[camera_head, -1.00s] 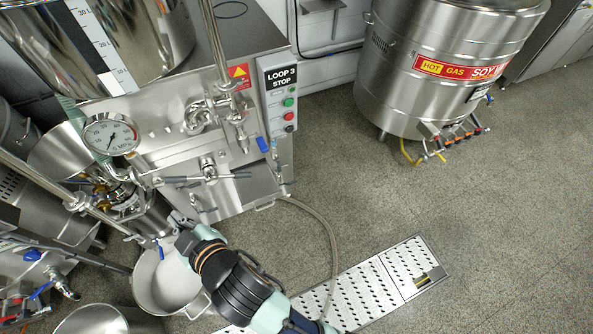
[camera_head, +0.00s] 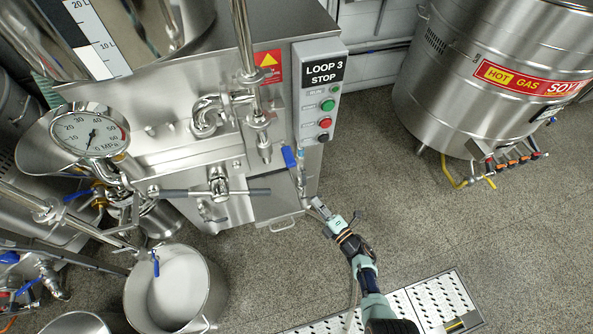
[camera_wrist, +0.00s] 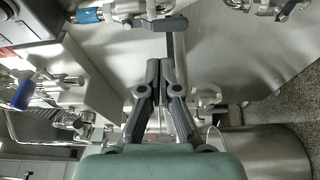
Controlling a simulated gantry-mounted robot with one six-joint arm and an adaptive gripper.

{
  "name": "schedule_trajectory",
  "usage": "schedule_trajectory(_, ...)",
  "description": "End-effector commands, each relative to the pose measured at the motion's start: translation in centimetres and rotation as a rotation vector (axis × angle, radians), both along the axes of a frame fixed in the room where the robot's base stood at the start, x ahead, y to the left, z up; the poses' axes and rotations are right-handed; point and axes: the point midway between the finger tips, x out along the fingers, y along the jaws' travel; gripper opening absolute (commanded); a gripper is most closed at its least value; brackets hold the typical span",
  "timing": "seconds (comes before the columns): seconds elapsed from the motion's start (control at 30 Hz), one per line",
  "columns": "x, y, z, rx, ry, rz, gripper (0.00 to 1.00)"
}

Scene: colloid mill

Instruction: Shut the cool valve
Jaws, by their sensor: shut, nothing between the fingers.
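My gripper (camera_head: 322,208) is shut and empty, low at the machine's front right corner in the head view. In the wrist view the fingertips (camera_wrist: 160,68) are together, pointing at the machine's metal side. Just beyond them is a valve with a dark grey lever (camera_wrist: 160,24) and a blue fitting (camera_wrist: 89,15); the fingers look apart from it. In the head view, a blue-handled valve (camera_head: 289,157) is on the front right, above my gripper. No label reading cool is legible, so I cannot tell which valve is the cool one.
The LOOP 3 STOP button box (camera_head: 321,95) hangs on the machine's right side. A white-lined pot (camera_head: 176,286) stands on the floor at the lower left. A steel SOY tank (camera_head: 480,75) with a gas burner is at the right. The floor between is clear.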

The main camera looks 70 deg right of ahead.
Motion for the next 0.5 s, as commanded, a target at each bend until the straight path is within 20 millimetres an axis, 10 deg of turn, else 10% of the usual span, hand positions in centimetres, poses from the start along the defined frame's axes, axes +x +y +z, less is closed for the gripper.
schedule_trajectory(0.5,1.8,-0.9,-0.2,-0.002,-0.003,0.004,0.0)
